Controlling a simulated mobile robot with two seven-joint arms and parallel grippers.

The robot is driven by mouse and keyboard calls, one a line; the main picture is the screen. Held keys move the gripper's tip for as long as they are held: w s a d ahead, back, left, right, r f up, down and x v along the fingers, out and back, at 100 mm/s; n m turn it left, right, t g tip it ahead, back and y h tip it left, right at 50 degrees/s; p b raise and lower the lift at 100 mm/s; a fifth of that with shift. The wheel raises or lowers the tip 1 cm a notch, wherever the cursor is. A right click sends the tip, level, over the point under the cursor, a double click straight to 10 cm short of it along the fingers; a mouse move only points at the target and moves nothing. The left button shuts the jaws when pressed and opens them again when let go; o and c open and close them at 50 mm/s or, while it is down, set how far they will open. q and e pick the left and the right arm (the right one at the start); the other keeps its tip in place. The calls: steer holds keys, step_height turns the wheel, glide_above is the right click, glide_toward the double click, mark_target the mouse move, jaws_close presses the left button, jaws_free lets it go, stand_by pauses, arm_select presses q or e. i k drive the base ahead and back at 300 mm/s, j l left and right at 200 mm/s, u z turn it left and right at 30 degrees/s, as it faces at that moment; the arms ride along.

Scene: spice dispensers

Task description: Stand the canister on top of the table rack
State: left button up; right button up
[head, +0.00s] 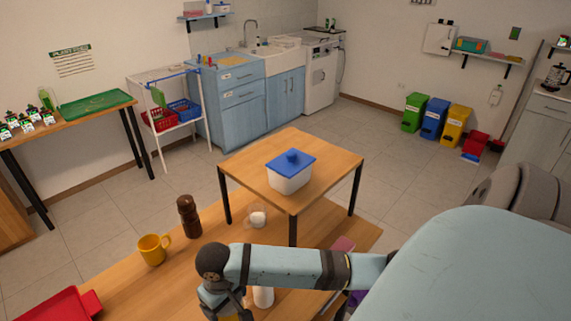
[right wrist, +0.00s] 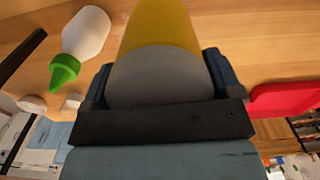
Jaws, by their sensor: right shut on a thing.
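The canister (right wrist: 160,30), a yellow cylinder with a grey end, is between the fingers of my right gripper (right wrist: 158,85) in the right wrist view. The gripper is shut on it. In the head view my right gripper (head: 226,305) is low at the bottom edge, over the wooden table (head: 190,275); only a bit of yellow shows there. I cannot tell whether the canister touches the table. The table rack (head: 330,160) is a raised wooden top on black legs, beyond my arm. A white box with a blue lid (head: 290,175) stands on it. My left gripper is out of view.
A yellow mug (head: 152,250), a brown mill (head: 188,216) and a small white-filled glass (head: 257,218) stand on the table. A white bottle with a green cap (right wrist: 82,45) is near the gripper. A red tray (head: 60,306) is at left. The rack top is bare around the box.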

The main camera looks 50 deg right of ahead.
mark_target(330, 158)
steer(key=k+l+u, duration=0.2)
steer(key=k+l, duration=0.4)
steer(key=k+l+u, duration=0.1)
steer(key=l, duration=0.2)
steer(key=k+l, duration=0.1)
steer(key=l, duration=0.15)
steer(key=k+l+u, duration=0.15)
steer(key=l, duration=0.15)
steer(key=l+u, duration=0.1)
steer(key=l, duration=0.25)
steer(key=k+l+u, duration=0.1)
steer(key=l, duration=0.3)
steer(key=k+l, duration=0.15)
steer(key=l, duration=0.2)
steer(key=k+l+u, duration=0.15)
steer(key=l, duration=0.2)
steer(key=l+u, duration=0.1)
steer(key=l, duration=0.25)
steer(key=k+l+u, duration=0.1)
steer(key=l, duration=0.35)
steer(key=k+l+u, duration=0.1)
steer(key=l, duration=0.35)
